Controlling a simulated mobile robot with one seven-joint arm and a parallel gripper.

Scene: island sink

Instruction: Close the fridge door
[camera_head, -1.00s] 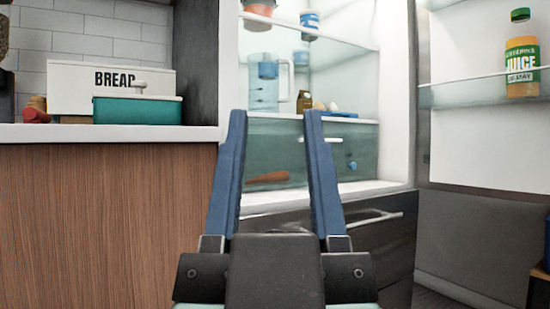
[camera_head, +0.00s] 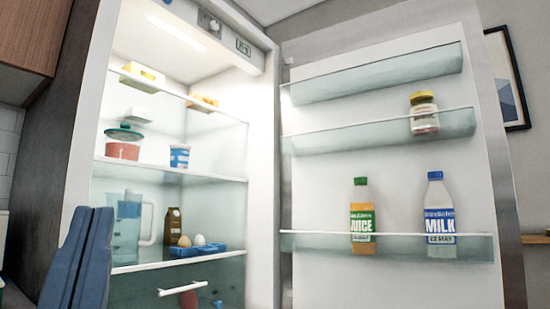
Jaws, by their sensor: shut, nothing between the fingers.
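The fridge (camera_head: 262,190) stands open, its lit shelves in view. Its door (camera_head: 385,75) is swung wide open to the right, with its inner side and racks facing me. My gripper (camera_head: 92,212) is at the lower left, its blue fingers together and empty. It appears in front of the fridge's left side, well to the left of the door and apart from it. The door's outer face and handle are hidden.
The door racks hold a juice bottle (camera_head: 362,216), a milk bottle (camera_head: 439,215) and a jar (camera_head: 424,114). A pitcher (camera_head: 127,230) and eggs in a blue tray (camera_head: 190,251) sit on a fridge shelf. A framed picture (camera_head: 508,80) hangs behind the door at right.

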